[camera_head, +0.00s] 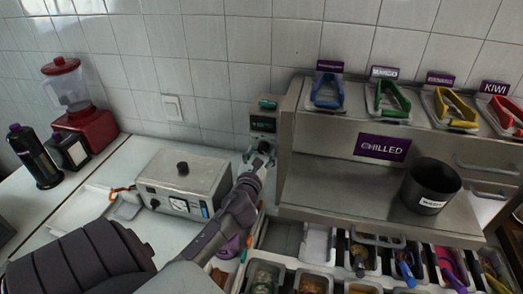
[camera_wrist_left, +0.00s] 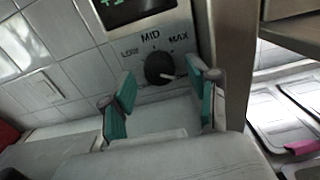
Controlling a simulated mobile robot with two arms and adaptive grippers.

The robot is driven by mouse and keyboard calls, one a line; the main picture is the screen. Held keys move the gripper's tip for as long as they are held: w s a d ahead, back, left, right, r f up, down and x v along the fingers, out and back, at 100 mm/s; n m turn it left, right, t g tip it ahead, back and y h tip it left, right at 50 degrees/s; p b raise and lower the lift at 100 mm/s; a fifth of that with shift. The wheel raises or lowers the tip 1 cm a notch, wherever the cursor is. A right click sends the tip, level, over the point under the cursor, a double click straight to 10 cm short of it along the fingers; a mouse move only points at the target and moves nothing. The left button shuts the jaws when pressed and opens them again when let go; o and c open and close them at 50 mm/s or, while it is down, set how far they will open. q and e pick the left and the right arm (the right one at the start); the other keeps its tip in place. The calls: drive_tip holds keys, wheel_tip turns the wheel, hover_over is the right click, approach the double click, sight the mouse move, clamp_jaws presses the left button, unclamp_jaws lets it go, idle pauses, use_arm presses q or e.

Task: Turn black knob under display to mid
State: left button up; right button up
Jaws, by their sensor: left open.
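A round black knob (camera_wrist_left: 159,68) sits on a grey metal panel (camera_wrist_left: 178,32) in the left wrist view, under a dark display (camera_wrist_left: 128,10) with green characters. LOW, MID and MAX are printed around the knob, with MID above it. A light pointer mark shows at the knob's right side, below MAX and away from MID. My left gripper (camera_wrist_left: 161,86) is open, its teal fingertips on either side of the knob, with gaps visible. In the head view, my left gripper (camera_head: 257,157) is at the wall panel (camera_head: 263,124), largely covering the knob. My right gripper is not in view.
A steel chilled unit (camera_head: 330,185) stands close to the panel's right, with topping bins (camera_head: 318,246) below. A white box (camera_head: 185,181) with its own black top knob is left of my arm. A red blender (camera_head: 73,98) stands far left.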

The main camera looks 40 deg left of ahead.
use_arm(q)
drive_tip(key=shift+w+a, duration=0.25)
drive_tip(key=shift+w, duration=0.2)
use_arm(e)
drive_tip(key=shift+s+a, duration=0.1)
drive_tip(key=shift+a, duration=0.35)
use_arm(q)
drive_tip(key=shift+c, duration=0.2)
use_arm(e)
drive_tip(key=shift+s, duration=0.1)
use_arm(q)
drive_tip(key=c, duration=0.3)
clamp_jaws()
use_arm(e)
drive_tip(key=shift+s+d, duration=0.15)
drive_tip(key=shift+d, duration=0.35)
